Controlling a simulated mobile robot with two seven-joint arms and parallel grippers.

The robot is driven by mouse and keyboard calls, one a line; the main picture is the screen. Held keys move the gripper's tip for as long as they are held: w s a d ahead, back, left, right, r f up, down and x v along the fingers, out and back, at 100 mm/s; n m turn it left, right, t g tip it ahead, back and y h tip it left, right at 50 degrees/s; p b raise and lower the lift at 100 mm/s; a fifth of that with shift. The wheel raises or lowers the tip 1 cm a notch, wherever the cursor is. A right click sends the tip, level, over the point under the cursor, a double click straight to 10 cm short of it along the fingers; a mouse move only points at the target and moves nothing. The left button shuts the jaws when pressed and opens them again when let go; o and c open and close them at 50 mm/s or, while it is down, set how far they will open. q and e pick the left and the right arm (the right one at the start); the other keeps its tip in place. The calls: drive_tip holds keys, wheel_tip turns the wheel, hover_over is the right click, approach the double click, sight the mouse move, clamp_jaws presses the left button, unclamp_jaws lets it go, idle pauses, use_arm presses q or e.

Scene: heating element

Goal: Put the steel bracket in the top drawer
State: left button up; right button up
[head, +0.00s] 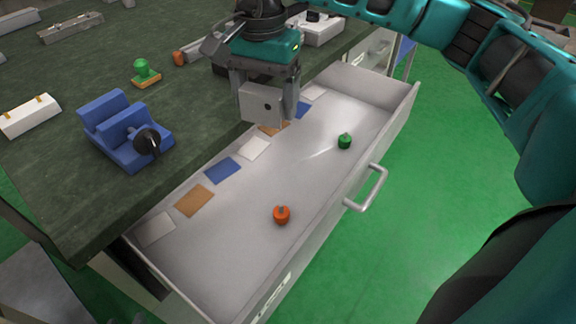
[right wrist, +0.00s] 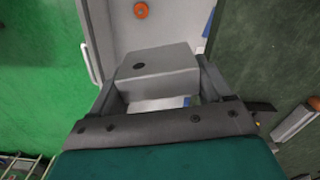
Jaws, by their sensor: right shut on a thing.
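The steel bracket (head: 262,105) is a grey block with a dark hole. My right gripper (head: 265,95) is shut on it and holds it above the open top drawer, near the table-side edge. In the right wrist view the bracket (right wrist: 155,70) sits between the two fingers (right wrist: 155,85), with the drawer floor behind it. The top drawer (head: 325,172) is pulled out, with a bar handle (head: 368,190) on its front. My left gripper is not in view.
The drawer holds an orange knob (head: 281,215), a green knob (head: 344,141) and several flat blue, tan and white pieces along its table side. On the dark table stand a blue fixture (head: 118,128), a green-knobbed piece (head: 143,70) and a white block (head: 30,117). The drawer's middle has bare floor.

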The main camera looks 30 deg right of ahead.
drive_tip(key=m, duration=3.4)
hover_over(296, 174)
wheel_tip(296, 174, down, 4)
wheel_tip(296, 174, down, 16)
drive_tip(key=b, duration=0.4)
drive_tip(key=shift+r, duration=0.1)
drive_tip(key=shift+f+b, duration=0.4)
drive_tip(key=shift+f, duration=1.45)
drive_tip(key=shift+f, duration=0.1)
